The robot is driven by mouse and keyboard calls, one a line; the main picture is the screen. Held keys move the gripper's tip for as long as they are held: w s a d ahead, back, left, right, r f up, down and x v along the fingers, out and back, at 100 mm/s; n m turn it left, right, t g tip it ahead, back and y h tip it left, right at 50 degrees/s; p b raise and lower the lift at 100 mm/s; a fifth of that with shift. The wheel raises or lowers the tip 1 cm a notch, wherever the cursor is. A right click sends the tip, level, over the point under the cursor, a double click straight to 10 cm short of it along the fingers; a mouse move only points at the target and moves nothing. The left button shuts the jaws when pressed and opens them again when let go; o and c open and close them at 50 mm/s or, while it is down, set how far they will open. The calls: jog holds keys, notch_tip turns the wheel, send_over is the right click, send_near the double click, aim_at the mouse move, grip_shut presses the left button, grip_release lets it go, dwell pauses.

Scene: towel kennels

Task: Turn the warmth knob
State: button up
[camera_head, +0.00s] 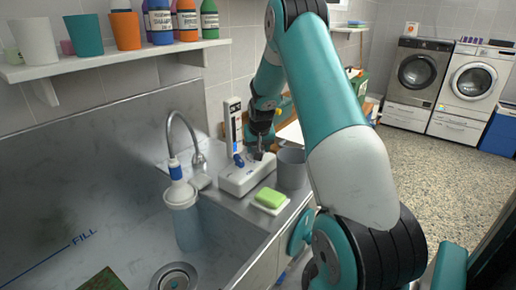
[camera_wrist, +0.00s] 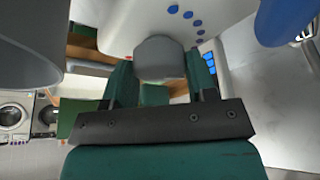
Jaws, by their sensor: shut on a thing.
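The warmth knob (camera_wrist: 158,55) is a short grey cylinder on a white box, with blue dots of growing size beside it in the wrist view. In the head view the white box (camera_head: 236,182) stands on the counter behind the sink, and the knob is hidden by my gripper. My gripper (camera_head: 259,152) reaches down onto the box top. In the wrist view its two green fingers (camera_wrist: 160,74) are on either side of the knob, shut on it.
A grey cup (camera_head: 291,168) stands just right of the box and looms at left in the wrist view. A green sponge (camera_head: 270,197) lies in front. A blue part (camera_head: 238,160) is on the box's left.

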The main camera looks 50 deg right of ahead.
dwell(0.4)
jog(key=o, duration=0.9)
jog(key=shift+r, duration=0.1)
jog(key=b+v, duration=0.2)
jog(key=v, duration=1.5)
jog(key=shift+s+a, duration=0.1)
